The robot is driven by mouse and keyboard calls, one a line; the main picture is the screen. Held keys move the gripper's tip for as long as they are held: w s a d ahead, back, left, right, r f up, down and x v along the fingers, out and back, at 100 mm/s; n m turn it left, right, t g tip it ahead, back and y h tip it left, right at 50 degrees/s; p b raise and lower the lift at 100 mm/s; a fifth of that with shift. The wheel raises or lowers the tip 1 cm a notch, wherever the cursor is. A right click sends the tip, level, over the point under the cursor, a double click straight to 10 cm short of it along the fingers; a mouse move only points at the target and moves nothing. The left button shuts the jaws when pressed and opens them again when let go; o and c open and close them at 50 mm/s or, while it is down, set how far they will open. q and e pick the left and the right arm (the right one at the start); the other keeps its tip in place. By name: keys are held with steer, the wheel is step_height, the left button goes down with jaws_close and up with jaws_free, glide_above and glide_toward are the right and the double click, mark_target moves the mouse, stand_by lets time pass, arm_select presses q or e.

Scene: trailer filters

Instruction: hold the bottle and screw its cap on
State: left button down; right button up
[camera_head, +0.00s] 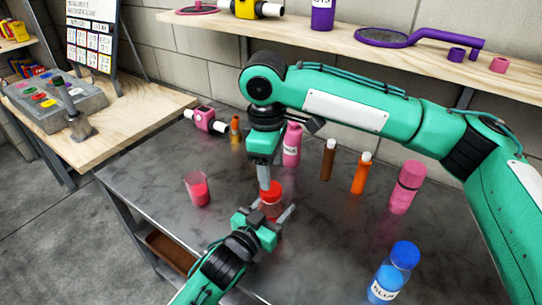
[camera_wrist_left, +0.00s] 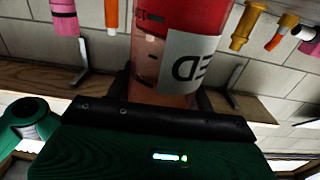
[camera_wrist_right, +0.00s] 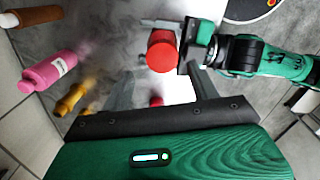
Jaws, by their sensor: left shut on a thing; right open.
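A clear bottle with red liquid and a white label (camera_wrist_left: 190,60) fills the middle of the left wrist view, inverted there. My left gripper (camera_head: 270,212) is shut around it, above the table. A red cap (camera_head: 271,188) sits at the bottle's top, and its flat round top shows in the right wrist view (camera_wrist_right: 162,52). I cannot tell whether it is threaded on. My right gripper (camera_head: 266,178) points down just above the cap, open and empty. In the right wrist view the cap lies around the fingertips' level, slightly off toward the picture's top.
A red-filled beaker (camera_head: 198,190) stands left of the bottle on the dark metal table (camera_head: 140,175). Pink (camera_head: 292,145), brown (camera_head: 328,160), orange (camera_head: 359,175) and large pink (camera_head: 406,188) containers stand behind and right. A blue-capped bottle (camera_head: 393,275) stands front right. A shelf (camera_head: 330,45) runs behind.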

steer(key=n, duration=0.3)
steer(key=shift+r, duration=0.3)
steer(key=n, duration=0.5)
steer(key=shift+r, duration=0.35)
steer(key=n, duration=0.4)
steer(key=r+n, duration=0.1)
steer(key=n, duration=0.1)
steer(key=shift+s+d+n+y, duration=0.1)
steer(key=shift+n+y, duration=0.2)
glide_toward(271, 216)
steer(key=shift+w+f, duration=1.45)
